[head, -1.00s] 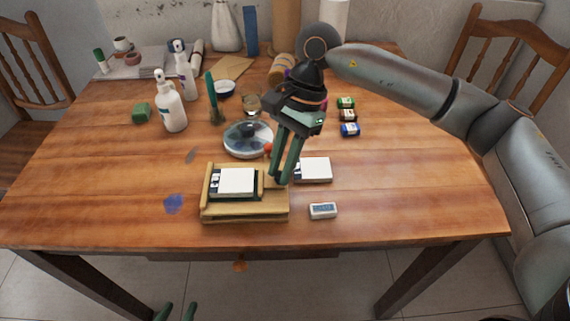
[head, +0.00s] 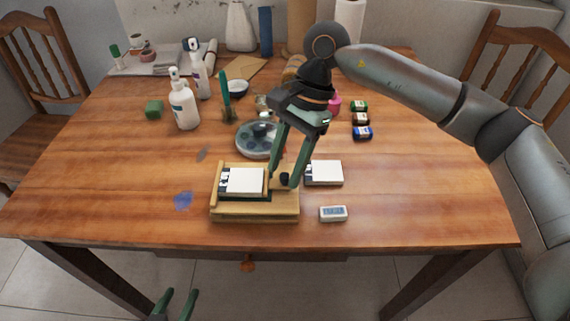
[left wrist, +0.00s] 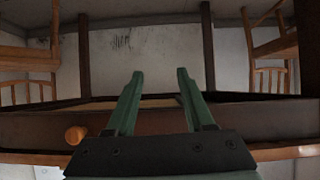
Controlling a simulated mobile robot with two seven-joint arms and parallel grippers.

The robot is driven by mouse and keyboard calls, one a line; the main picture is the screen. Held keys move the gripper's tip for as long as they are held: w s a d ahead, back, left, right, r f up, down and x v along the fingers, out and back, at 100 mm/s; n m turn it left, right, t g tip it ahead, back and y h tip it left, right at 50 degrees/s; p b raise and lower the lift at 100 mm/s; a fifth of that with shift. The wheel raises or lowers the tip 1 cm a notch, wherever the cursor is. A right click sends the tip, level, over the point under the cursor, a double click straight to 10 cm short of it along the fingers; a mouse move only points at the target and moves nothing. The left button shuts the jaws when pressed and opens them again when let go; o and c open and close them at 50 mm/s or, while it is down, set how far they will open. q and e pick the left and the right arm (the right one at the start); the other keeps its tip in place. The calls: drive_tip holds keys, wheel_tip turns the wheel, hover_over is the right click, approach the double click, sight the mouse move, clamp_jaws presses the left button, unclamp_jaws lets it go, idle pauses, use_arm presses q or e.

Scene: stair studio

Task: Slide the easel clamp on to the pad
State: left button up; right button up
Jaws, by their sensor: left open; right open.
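The small wooden easel (head: 230,213) lies near the table's front edge. A white pad (head: 243,181) with dark edging rests on it, at the left. A small dark knob (head: 285,180), probably part of the easel clamp, is at the easel's right side, apart from the pad's white face. My right gripper (head: 284,177) points down with its fingers open, one on each side of the knob; whether they touch it I cannot tell. My left gripper (head: 176,296) is open and empty, low in front of the table; its fingers also show in the left wrist view (left wrist: 158,88).
A second white block (head: 324,173) lies right of the easel, close to my right fingers. A small display device (head: 333,214) is in front of it. A round palette (head: 257,140), bottles (head: 184,107) and small jars (head: 361,133) stand behind. The front left is mostly clear.

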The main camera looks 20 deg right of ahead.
drive_tip(key=v, duration=0.5)
drive_tip(key=shift+w+r+p, duration=0.1)
drive_tip(key=shift+p, duration=0.25)
use_arm(q)
drive_tip(key=s+f+g, duration=0.1)
drive_tip(key=s+f+g+p, duration=0.1)
drive_tip(key=s+f, duration=0.1)
drive_tip(key=shift+s+d, duration=0.1)
drive_tip(key=shift+d, duration=0.1)
use_arm(e)
drive_tip(key=v, duration=0.7)
